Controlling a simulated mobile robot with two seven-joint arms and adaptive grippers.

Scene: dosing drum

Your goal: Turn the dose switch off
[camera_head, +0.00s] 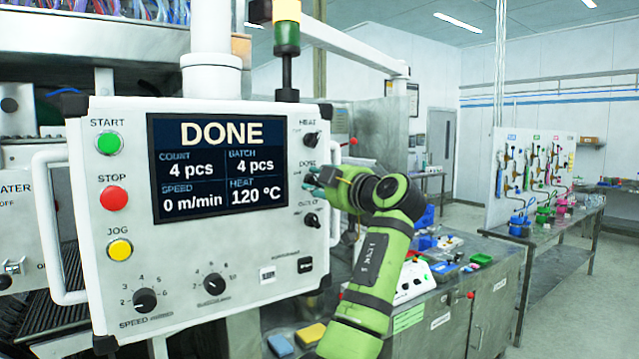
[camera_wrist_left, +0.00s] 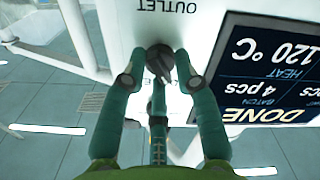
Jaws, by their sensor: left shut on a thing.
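The white control panel (camera_head: 240,255) shows a column of three dark knobs along its right edge. The pointer's exact angle is hard to tell. My right gripper is in neither view.
The heat knob (camera_head: 311,139) is just above my left gripper and the outlet knob (camera_head: 312,220) just below. The screen (camera_head: 218,168) reads DONE, left of the knobs. A white handle (camera_head: 336,190) runs along the panel's right side, close to my gripper. Benches stand at right.

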